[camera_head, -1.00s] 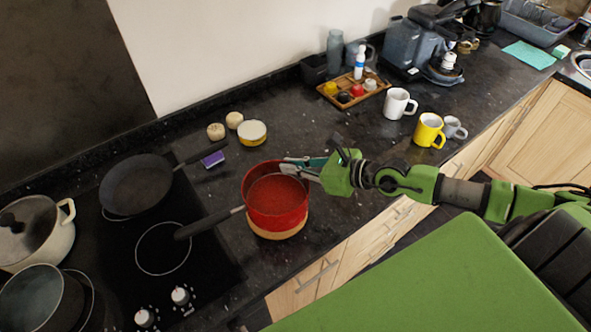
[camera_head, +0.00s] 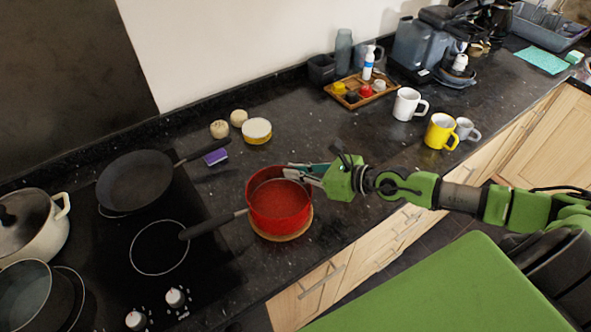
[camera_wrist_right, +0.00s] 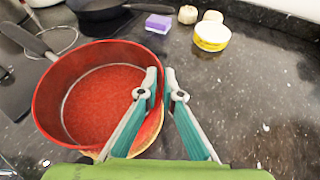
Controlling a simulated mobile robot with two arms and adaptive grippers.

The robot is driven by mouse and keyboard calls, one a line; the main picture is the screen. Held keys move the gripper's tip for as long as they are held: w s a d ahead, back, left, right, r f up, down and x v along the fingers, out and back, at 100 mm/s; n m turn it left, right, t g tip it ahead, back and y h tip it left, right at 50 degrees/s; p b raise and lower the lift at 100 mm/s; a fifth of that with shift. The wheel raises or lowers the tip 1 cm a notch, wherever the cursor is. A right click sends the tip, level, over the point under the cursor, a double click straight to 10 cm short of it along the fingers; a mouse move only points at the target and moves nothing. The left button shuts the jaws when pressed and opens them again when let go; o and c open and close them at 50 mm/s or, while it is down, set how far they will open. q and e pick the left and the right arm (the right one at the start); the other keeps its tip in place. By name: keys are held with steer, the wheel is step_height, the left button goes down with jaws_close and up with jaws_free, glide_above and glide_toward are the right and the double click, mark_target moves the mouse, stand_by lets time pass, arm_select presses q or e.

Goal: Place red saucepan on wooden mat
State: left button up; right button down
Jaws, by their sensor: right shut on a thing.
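The red saucepan (camera_head: 278,207) is upright over the round wooden mat (camera_head: 284,236) on the dark counter. Its dark handle points left, over the edge of the hob. The mat's rim shows below the pan's front and right sides; whether the pan touches it I cannot tell. My right gripper (camera_head: 297,172) is shut on the pan's right rim. In the right wrist view, the fingers (camera_wrist_right: 164,82) reach the near right rim of the saucepan (camera_wrist_right: 100,95), and a strip of the mat (camera_wrist_right: 150,133) shows below it. My left gripper is in neither view.
The black hob (camera_head: 160,248) at left carries a frying pan (camera_head: 135,181) and pots. A purple sponge (camera_head: 216,156) and a yellow-sided tin (camera_head: 257,130) are behind the saucepan. A white mug (camera_head: 406,103) and yellow mug (camera_head: 439,132) stand right. Counter between is clear.

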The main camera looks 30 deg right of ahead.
steer(key=shift+r, duration=0.2)
steer(key=c, duration=2.6)
jaws_free()
steer(key=shift+f, duration=0.35)
steer(key=o, duration=0.4)
steer(key=shift+s+r, duration=0.1)
